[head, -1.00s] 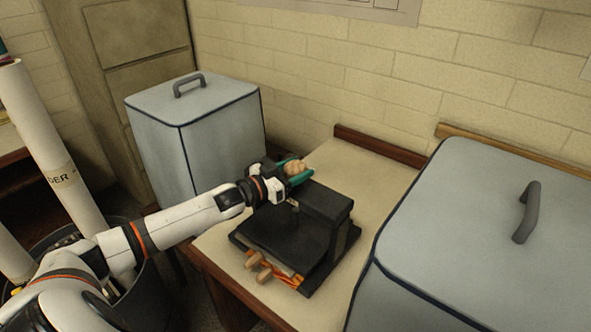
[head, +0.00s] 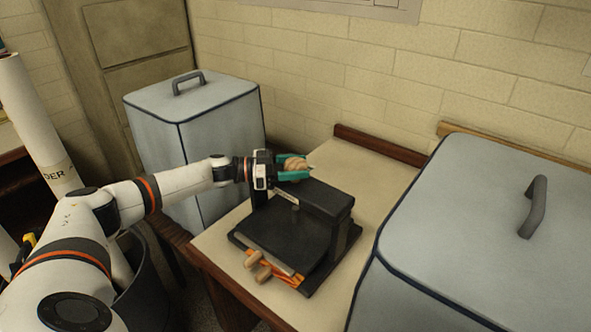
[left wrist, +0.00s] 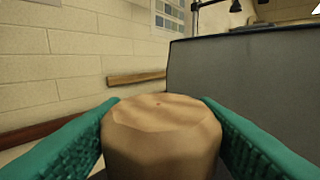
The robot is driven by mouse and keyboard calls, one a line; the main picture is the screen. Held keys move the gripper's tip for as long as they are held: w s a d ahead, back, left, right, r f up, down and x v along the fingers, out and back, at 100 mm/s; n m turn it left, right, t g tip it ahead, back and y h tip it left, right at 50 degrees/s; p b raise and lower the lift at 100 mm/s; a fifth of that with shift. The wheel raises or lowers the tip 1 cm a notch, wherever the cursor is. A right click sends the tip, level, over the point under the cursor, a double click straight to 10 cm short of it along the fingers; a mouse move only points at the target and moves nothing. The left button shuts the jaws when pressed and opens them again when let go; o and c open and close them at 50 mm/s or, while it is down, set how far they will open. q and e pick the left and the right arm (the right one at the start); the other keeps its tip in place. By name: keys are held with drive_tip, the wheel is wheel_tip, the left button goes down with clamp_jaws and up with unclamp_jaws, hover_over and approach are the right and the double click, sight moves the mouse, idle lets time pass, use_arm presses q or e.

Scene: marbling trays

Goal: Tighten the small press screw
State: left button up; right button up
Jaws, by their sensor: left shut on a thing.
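The small black press (head: 325,200) stands on a pale-topped table. Its screw has a wooden knob (head: 295,163) at the top, above the press's crossbar. My left gripper (head: 293,170), with teal fingers, is shut on the knob from the left. In the left wrist view the faceted wooden knob (left wrist: 162,135) fills the space between the two teal fingers. The screw's shaft is hidden behind the gripper. My right gripper is not in view.
A covered grey box (head: 195,115) with a handle stands at the left behind my arm. A larger one (head: 470,230) stands close on the right. Wooden-handled tools (head: 258,268) and orange material (head: 288,277) lie at the press's front. The table top (head: 375,180) behind is bare.

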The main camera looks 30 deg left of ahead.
use_arm(q)
drive_tip(key=shift+m+g+h, duration=0.4)
drive_tip(key=shift+m+g, duration=0.1)
drive_tip(key=o, duration=1)
drive_tip(key=b+v, duration=0.3)
drive_tip(key=v, duration=0.9)
drive_tip(key=shift+b, duration=0.3)
